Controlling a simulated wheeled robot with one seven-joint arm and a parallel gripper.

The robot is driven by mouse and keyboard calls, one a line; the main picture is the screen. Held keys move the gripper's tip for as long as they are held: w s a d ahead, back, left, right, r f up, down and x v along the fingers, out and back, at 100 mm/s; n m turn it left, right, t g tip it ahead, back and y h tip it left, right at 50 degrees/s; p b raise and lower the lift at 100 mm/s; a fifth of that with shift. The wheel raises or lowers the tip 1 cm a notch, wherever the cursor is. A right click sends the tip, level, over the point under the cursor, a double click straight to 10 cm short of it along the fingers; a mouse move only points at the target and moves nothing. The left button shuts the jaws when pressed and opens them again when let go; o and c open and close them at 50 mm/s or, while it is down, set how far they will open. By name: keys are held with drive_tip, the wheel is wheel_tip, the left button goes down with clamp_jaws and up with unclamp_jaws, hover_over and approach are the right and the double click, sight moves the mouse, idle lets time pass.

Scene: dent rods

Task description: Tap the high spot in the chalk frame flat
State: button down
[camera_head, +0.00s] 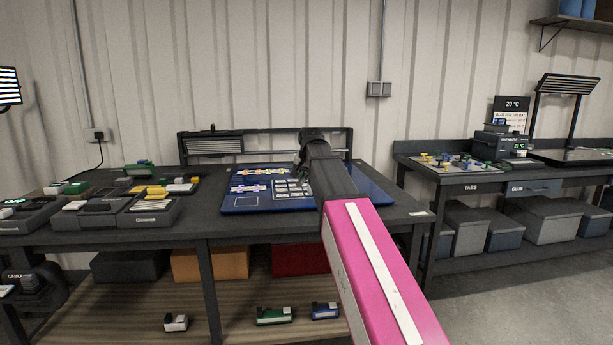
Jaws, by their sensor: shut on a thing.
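A blue panel (222,207) lies on the dark bench in the middle. A thin pale rectangle outline (246,201), perhaps the chalk frame, shows at its front left. No high spot can be made out at this size. My gripper (303,168) is over the right-middle part of the panel, right of the outline. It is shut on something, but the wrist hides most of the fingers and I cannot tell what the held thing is. My arm also hides part of the panel to the right.
Strips with small coloured pieces (253,187) and a grey grid block (292,188) lie on the panel. A low dark rack (215,145) stands behind it. Dark trays with blocks (150,208) fill the bench's left.

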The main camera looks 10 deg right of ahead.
idle(0.3)
drive_tip(key=shift+r, duration=3.4)
drive_tip(key=shift+s+a, duration=0.55)
drive_tip(key=shift+s, duration=0.85)
drive_tip(key=shift+s+a, duration=0.6)
drive_tip(key=shift+s, duration=0.75)
drive_tip(key=shift+s+a, duration=0.55)
drive_tip(key=shift+s, duration=0.85)
drive_tip(key=s+d+f+n+y, duration=0.1)
drive_tip(key=s+d+f+n, duration=0.1)
drive_tip(key=s+d+f, duration=0.4)
drive_tip(key=shift+s+d+f, duration=0.3)
drive_tip(key=shift+s+f, duration=0.1)
drive_tip(key=shift+s, duration=0.05)
